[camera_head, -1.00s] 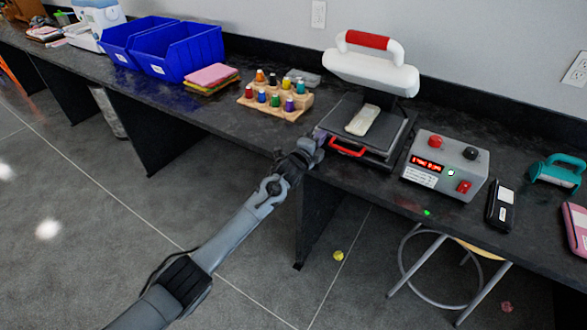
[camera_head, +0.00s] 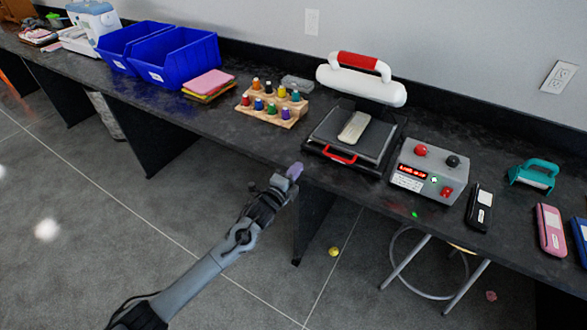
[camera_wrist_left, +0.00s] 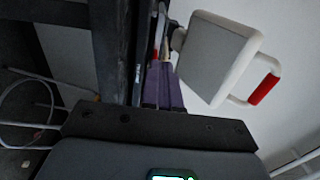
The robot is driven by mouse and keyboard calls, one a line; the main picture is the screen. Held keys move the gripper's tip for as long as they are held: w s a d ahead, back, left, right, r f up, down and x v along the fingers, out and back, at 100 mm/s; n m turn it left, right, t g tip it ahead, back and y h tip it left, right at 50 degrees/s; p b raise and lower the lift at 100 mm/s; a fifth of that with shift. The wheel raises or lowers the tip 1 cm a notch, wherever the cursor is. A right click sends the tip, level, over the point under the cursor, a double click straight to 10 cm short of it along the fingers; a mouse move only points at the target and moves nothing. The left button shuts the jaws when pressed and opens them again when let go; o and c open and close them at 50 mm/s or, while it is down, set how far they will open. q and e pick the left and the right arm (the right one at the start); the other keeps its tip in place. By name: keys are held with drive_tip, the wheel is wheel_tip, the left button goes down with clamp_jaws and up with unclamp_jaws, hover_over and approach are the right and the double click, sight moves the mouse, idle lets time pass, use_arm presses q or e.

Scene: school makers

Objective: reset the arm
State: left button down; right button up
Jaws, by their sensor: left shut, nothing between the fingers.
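My left arm reaches in from the bottom left in the head view. Its gripper (camera_head: 294,171) hangs just off the front edge of the black bench, in front of the heat press (camera_head: 322,134). The purple fingers are together and hold nothing; they also show side by side in the left wrist view (camera_wrist_left: 162,88). The press is open, with its white lid and red handle (camera_head: 358,62) raised. A pale flat piece (camera_head: 353,127) lies on its dark plate. My right gripper is in neither current view.
On the bench (camera_head: 180,110) stand blue bins (camera_head: 180,58), a wooden thread rack (camera_head: 271,107), a grey control box (camera_head: 430,173), a black case (camera_head: 480,207) and a teal tool (camera_head: 532,176). A stool (camera_head: 430,265) stands below. Floor left of it is open.

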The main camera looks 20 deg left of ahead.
use_arm(q)
drive_tip(key=s+d+f+n+g+p, duration=0.1)
drive_tip(key=s+d+f+g+p, duration=0.15)
drive_tip(key=s+f, duration=0.8)
drive_tip(key=s+d+f+n+g+p, duration=0.1)
drive_tip(key=s+d+n+p, duration=0.1)
drive_tip(key=s, duration=0.5)
drive_tip(key=s+d+f+n+g+p, duration=0.1)
drive_tip(key=s+d+n+g+p, duration=0.1)
drive_tip(key=s, duration=0.5)
drive_tip(key=s+a+r+n+g+y+p, duration=0.15)
drive_tip(key=s+r+n+g, duration=0.35)
drive_tip(key=s, duration=0.5)
drive_tip(key=s+a+r+n+g+y+p, duration=0.15)
drive_tip(key=s+r+n+g, duration=0.25)
drive_tip(key=s+r+n, duration=0.5)
wheel_tip(320, 180, up, 34)
drive_tip(key=s+m+h+p, duration=0.1)
drive_tip(key=p, duration=3.6)
drive_tip(key=shift+s+a+m, duration=0.3)
drive_tip(key=shift+s+a, duration=0.05)
drive_tip(key=shift+a, duration=0.05)
